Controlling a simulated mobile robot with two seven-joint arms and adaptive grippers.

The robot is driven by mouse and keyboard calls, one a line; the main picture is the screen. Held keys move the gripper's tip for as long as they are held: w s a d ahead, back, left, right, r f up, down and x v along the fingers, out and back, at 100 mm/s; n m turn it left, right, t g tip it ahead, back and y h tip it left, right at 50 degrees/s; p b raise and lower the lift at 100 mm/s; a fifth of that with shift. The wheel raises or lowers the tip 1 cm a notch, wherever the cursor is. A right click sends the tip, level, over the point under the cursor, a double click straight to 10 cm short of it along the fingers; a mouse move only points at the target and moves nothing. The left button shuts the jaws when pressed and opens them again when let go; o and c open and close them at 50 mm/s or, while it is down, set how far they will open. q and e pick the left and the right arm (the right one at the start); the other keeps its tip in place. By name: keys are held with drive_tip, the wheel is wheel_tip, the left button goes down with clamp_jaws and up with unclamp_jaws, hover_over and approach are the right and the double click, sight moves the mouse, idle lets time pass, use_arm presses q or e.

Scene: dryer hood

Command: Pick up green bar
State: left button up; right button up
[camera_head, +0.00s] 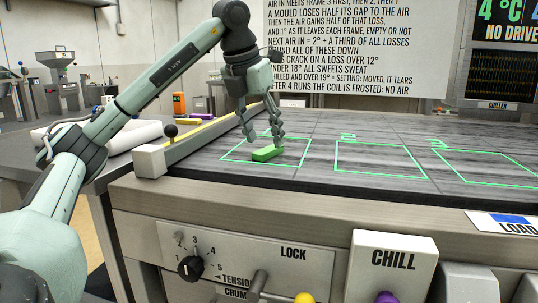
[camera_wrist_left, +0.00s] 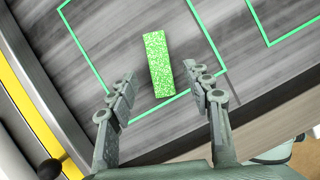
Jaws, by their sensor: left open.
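The green bar (camera_head: 267,153) lies flat on the grey slatted surface, inside the leftmost green outlined square. In the left wrist view the green bar (camera_wrist_left: 158,64) has a speckled face and lies ahead of the fingertips, its near end reaching between them. My left gripper (camera_head: 262,136) points down just above the bar, its fingers apart. In the left wrist view my left gripper (camera_wrist_left: 164,86) is open, with one finger to each side of the bar's near end. No contact with the bar is visible. My right gripper is not in view.
Two more green outlines (camera_head: 380,159) to the right are empty. A yellow-edged rail (camera_head: 208,129) with a black knob runs along the surface's left side. The metal front edge (camera_head: 300,209) carries a panel with a dial (camera_head: 190,267) and a CHILL box (camera_head: 391,265) below.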

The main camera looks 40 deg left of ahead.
use_arm(q)
drive_tip(key=shift+x, duration=1.35)
drive_tip(key=c, duration=1.1)
clamp_jaws()
drive_tip(key=shift+r, duration=0.15)
